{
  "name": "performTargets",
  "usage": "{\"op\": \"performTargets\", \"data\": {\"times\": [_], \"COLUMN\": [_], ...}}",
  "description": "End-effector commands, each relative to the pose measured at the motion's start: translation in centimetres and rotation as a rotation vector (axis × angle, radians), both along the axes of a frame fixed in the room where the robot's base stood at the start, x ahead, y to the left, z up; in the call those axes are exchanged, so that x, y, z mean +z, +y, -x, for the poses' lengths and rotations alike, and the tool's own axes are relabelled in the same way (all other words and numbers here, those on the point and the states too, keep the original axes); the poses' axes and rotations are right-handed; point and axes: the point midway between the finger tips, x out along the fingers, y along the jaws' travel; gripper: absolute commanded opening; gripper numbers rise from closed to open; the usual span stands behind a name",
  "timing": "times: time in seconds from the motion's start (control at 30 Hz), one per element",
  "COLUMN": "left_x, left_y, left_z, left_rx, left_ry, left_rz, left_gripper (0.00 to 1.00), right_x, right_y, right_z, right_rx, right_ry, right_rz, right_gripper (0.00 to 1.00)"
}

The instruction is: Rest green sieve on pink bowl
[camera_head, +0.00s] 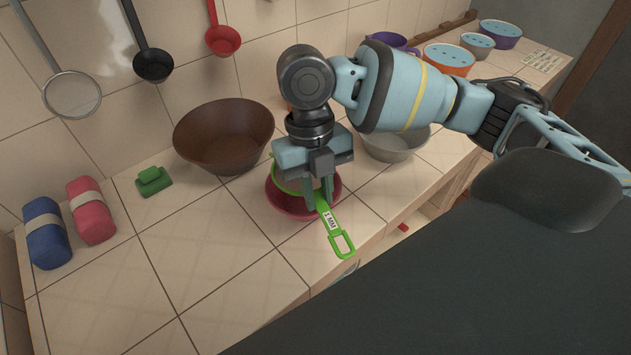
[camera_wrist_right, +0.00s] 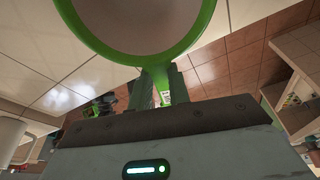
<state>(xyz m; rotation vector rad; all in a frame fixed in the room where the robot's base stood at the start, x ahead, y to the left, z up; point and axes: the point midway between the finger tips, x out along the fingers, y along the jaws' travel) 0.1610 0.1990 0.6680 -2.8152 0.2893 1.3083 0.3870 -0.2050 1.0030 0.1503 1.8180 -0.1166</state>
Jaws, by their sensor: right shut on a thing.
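The green sieve (camera_head: 335,232) is held by its flat handle, which ends in a loop toward the counter's front edge. Its rim shows at the left of my gripper, over the pink bowl (camera_head: 290,207). My right gripper (camera_head: 319,200) is shut on the sieve handle, above the bowl's right side. In the right wrist view the sieve's green rim and pale mesh (camera_wrist_right: 140,22) fill the top. The bowl is not visible there. Whether the sieve touches the bowl is hidden by my gripper. My left gripper is not in view.
A large brown bowl (camera_head: 222,138) stands behind left, and a grey bowl (camera_head: 398,143) behind right. Green, pink (camera_head: 91,210) and blue (camera_head: 46,233) items lie at left. Utensils hang on the tiled wall. The front left counter is clear.

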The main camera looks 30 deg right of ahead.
Motion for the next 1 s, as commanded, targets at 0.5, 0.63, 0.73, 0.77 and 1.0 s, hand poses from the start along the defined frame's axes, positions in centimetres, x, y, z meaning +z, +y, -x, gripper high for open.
{"op": "performTargets", "data": {"times": [0.5,0.63,0.73,0.77,1.0], "left_x": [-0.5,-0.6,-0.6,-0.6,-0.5], "left_y": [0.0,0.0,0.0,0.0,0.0], "left_z": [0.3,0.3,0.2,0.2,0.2], "left_rx": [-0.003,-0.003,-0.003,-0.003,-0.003], "left_ry": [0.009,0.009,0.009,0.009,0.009], "left_rz": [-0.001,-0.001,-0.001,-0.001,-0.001], "left_gripper": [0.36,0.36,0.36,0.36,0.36], "right_x": [-2.6,-2.8,-2.8,-2.8,-2.9], "right_y": [0.0,0.0,0.0,0.0,0.0], "right_z": [0.0,0.0,0.0,0.0,0.0], "right_rx": [0.001,0.0,0.0,0.0,0.0], "right_ry": [0.001,0.0,0.0,0.0,0.001], "right_rz": [-0.001,-0.001,-0.001,-0.001,0.0], "right_gripper": [0.0,0.0,0.0,0.0,0.0]}}
